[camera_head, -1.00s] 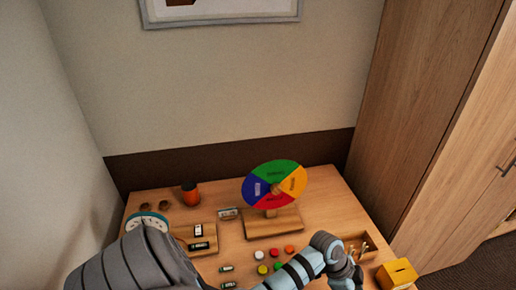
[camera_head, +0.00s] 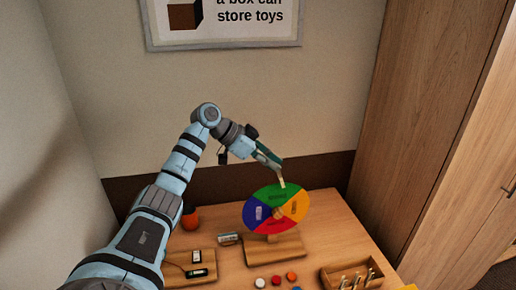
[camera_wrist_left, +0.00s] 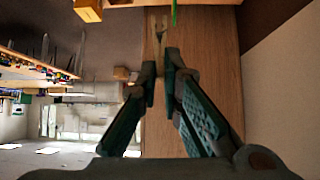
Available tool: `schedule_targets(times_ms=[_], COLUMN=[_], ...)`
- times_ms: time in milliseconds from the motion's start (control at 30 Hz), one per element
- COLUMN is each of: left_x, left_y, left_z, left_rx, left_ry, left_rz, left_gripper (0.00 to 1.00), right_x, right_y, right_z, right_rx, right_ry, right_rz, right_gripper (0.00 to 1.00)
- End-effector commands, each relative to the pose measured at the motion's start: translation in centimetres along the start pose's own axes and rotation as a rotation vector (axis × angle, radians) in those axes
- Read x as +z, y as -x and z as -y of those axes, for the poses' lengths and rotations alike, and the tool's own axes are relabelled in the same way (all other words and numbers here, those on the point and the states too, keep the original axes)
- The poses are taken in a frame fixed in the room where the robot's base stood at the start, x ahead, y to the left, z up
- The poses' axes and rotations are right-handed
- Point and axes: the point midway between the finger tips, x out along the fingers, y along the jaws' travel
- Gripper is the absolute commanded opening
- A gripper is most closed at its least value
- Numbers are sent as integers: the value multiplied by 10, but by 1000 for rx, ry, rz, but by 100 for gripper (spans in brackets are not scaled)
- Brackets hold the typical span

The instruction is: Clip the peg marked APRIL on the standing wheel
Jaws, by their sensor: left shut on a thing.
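The standing wheel (camera_head: 264,227) has green, yellow, red and blue sectors and stands upright on a wooden base (camera_head: 290,248). My left gripper (camera_head: 274,162) is above its top edge, shut on a pale wooden peg (camera_head: 283,181). The peg points down at the green sector's rim; I cannot tell whether it touches or grips it. In the left wrist view the fingers (camera_wrist_left: 165,72) close on the peg (camera_wrist_left: 159,38), with a green wheel edge (camera_wrist_left: 174,12) close by. Any mark on the peg is unreadable. My right gripper is out of view.
A wooden tray (camera_head: 329,280) with several pegs is at the front right. Coloured discs (camera_head: 276,281) lie before the wheel base. A wooden board (camera_head: 178,262) with dark-and-white pieces (camera_head: 197,273) is at the left, an orange cup (camera_head: 190,220) behind it.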

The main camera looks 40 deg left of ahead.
Motion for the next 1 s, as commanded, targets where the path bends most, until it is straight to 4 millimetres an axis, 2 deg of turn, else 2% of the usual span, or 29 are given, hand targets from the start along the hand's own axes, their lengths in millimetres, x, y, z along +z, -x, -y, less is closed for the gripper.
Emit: schedule_targets(times_ms=[33,100,233,367,600,800,1000], left_x=[-6,-13,-18,-14,1,7,8], left_y=[20,42,62,57,32,18,17], left_z=[6,12,15,15,15,16,16], left_rx=[-16,-28,-36,-36,-35,-36,-36], left_ry=[9,21,33,34,33,33,33], left_rz=[-13,-28,-40,-41,-39,-40,-39], left_gripper=[0,0,0,0,0,0,0], right_x=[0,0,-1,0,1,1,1], right_y=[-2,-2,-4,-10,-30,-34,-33], right_z=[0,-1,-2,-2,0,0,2], right_rx=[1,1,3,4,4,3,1], right_ry=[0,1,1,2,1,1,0], right_rz=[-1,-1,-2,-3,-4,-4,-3], right_gripper=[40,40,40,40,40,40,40])
